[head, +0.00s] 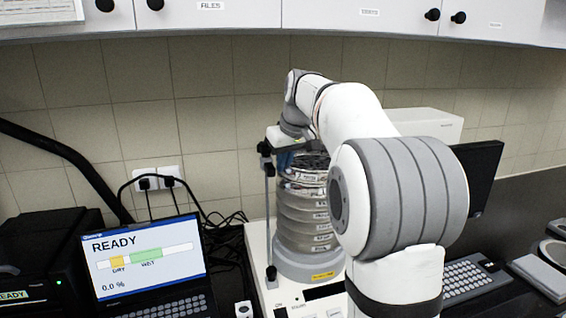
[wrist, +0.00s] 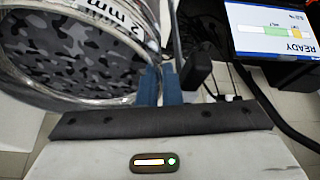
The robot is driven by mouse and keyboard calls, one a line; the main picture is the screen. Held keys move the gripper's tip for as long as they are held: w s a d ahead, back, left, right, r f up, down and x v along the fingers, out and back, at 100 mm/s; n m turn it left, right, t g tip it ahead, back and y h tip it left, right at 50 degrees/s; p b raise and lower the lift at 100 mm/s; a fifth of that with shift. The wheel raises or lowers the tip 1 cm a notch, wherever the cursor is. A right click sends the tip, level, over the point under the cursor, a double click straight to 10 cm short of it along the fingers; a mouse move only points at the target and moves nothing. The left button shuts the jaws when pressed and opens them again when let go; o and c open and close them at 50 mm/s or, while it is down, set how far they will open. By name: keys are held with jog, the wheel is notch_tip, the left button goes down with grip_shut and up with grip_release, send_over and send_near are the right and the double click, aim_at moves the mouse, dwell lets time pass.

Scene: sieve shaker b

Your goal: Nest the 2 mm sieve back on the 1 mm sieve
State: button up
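The 2 mm sieve (wrist: 90,92) fills the left of the wrist view, with its "2 mm" label on the rim and a dark, patterned mesh inside. My gripper (wrist: 161,84) has its two blue fingers close together at the sieve's rim, apparently pinching the wall. In the head view my gripper (head: 287,160) is at the top left of the sieve stack (head: 303,225), partly behind my arm. The upper sieves look shiny and overlap there, so I cannot tell whether the 2 mm sieve touches the one below. The 1 mm sieve's label is not readable.
The stack stands on the shaker base (head: 265,265) beside an upright rod (head: 270,220) with a dark clamp. A laptop (head: 145,260) reading READY stands left, with cables behind it. A monitor (head: 480,175) and keyboard (head: 470,278) are right. Wall cabinets (head: 210,18) hang above.

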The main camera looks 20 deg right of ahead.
jog(key=o, duration=0.5)
jog(key=shift+f, duration=0.1)
notch_tip(320, 180, up, 3)
jog(key=shift+f+p, duration=0.1)
jog(key=shift+p, duration=1.1)
notch_tip(320, 180, up, 2)
jog(key=shift+a+r+p, duration=0.1)
jog(key=shift+p, duration=0.75)
jog(key=shift+r+p, duration=0.4)
jog(key=shift+r, duration=0.1)
jog(key=shift+r+p, duration=0.35)
jog(key=shift+r, duration=0.3)
